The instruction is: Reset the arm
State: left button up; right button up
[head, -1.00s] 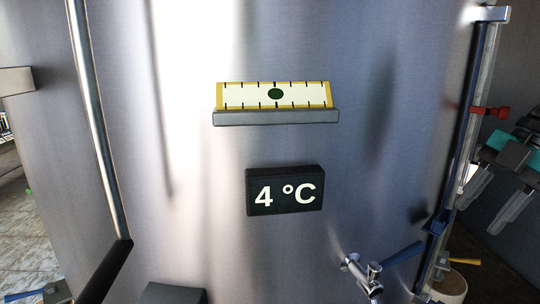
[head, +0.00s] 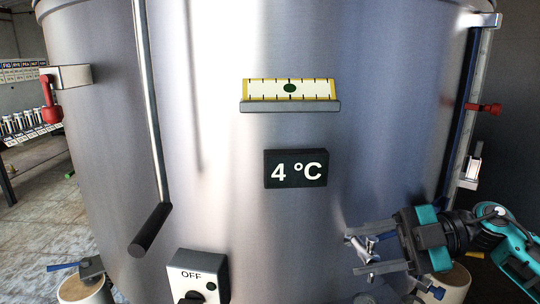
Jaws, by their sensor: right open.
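My right gripper (head: 360,250) is at the lower right, in front of the steel tank (head: 220,130). Its teal and black arm comes in from the right edge. Its two grey fingers point left, are open, and hold nothing that I can see. A chrome tap (head: 362,244) on the tank shows between or just behind the fingers; I cannot tell whether they touch it. The gripper hides most of the tap. My left gripper is not in view.
The tank carries a level gauge (head: 290,89), a black 4 °C display (head: 296,168) and an OFF switch box (head: 198,275). A black-ended pipe (head: 150,230) sticks out at left. A red-handled valve (head: 48,103) is farther left, and a sight tube (head: 472,130) at right.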

notch_tip(320, 180, down, 17)
jog(key=w+m+t+h, duration=0.1)
jog(key=m+t+h, duration=0.7)
jog(key=m+t, duration=1)
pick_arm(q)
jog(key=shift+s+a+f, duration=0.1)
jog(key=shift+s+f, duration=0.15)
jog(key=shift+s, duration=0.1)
pick_arm(e)
jog(key=s+d+f+m+g+h, duration=0.1)
jog(key=s+f+m+g+h, duration=0.4)
jog(key=s+f, duration=0.8)
notch_tip(320, 180, down, 4)
jog(key=g+h, duration=0.1)
jog(key=g, duration=0.1)
jog(key=shift+s+f+m+g, duration=0.15)
jog(key=shift+m+g, duration=0.15)
jog(key=shift+g, duration=0.1)
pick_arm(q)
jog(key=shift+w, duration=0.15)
